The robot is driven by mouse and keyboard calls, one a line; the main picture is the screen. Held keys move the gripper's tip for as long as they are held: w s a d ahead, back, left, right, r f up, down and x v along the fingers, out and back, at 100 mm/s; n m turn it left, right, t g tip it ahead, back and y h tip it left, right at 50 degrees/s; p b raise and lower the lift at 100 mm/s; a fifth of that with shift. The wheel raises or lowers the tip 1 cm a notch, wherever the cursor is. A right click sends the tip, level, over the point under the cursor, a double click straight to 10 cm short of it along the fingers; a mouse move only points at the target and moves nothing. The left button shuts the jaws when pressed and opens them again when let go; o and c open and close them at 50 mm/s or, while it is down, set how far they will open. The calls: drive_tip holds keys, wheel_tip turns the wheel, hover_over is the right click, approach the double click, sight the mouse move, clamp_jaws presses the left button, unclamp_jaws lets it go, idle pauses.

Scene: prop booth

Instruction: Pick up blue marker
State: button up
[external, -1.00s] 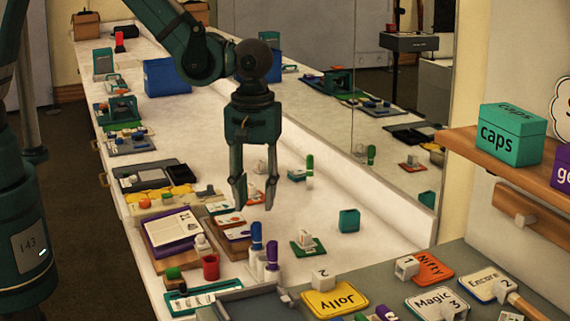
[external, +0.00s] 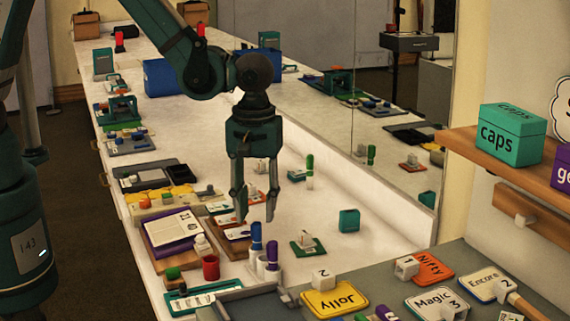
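The blue marker (external: 256,236) stands upright near the front of the white counter, with its blue cap up and a pale lower body. A purple-capped marker (external: 273,252) stands close beside it on the right. My gripper (external: 256,218) points down with its two fingers spread apart and nothing between them. In the picture the fingertips are just above and to either side of the blue cap. I cannot tell from this one view how far the tips are from the marker in depth.
A red cup (external: 211,267) and a small white bottle (external: 202,246) stand left of the markers. A green card with a white block (external: 307,243) lies to the right. A green-capped marker (external: 310,164) stands farther back. A grey tray (external: 247,293) is in front.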

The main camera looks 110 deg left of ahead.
sight(257, 222)
drive_tip(key=shift+f, duration=0.15)
drive_tip(key=shift+f, duration=2.45)
drive_tip(key=c, duration=0.9)
